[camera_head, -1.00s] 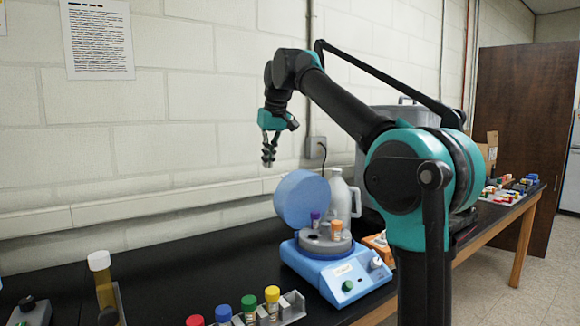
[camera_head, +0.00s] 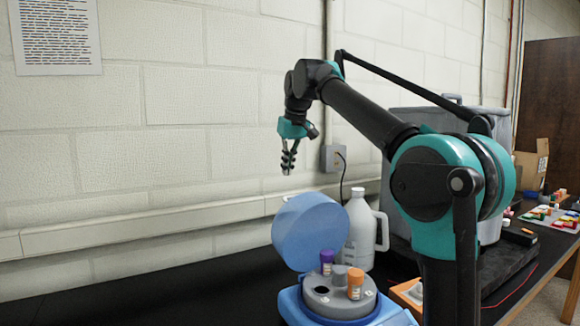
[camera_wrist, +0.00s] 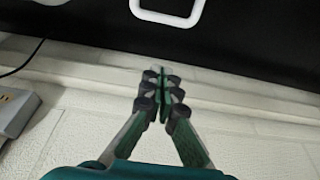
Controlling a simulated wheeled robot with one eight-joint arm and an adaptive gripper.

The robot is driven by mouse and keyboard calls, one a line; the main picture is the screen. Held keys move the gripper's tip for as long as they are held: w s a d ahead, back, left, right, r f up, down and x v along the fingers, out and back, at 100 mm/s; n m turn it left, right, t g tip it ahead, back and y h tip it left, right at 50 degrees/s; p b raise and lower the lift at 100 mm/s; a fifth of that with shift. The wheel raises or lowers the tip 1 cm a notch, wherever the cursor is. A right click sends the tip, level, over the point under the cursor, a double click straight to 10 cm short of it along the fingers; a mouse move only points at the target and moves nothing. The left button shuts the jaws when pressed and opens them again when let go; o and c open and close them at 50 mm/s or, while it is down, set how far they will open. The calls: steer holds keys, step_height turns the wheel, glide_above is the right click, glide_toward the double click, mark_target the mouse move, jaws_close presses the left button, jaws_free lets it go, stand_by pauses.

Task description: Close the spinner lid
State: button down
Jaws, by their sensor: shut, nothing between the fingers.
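The spinner (camera_head: 340,312) is a blue machine on the black bench in the head view. Its round blue lid (camera_head: 310,232) stands raised, tilted up at the back left of the grey rotor (camera_head: 336,297). A purple-capped tube (camera_head: 326,262) and an orange-capped tube (camera_head: 355,283) sit in the rotor, and one dark hole shows in it. My gripper (camera_head: 288,172) is shut and empty, pointing down above the lid and apart from it.
A white jug (camera_head: 360,232) stands right behind the spinner, close to the lid. A large grey container (camera_head: 437,120) is at the right behind my arm. A wall outlet box (camera_head: 333,158) is near my gripper. The bench (camera_head: 150,295) left of the spinner is clear.

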step_height(320, 180, down, 7)
steer(key=s+d, duration=0.1)
steer(key=shift+s+r, duration=0.2)
steer(key=shift+s, duration=0.15)
stand_by(0.5)
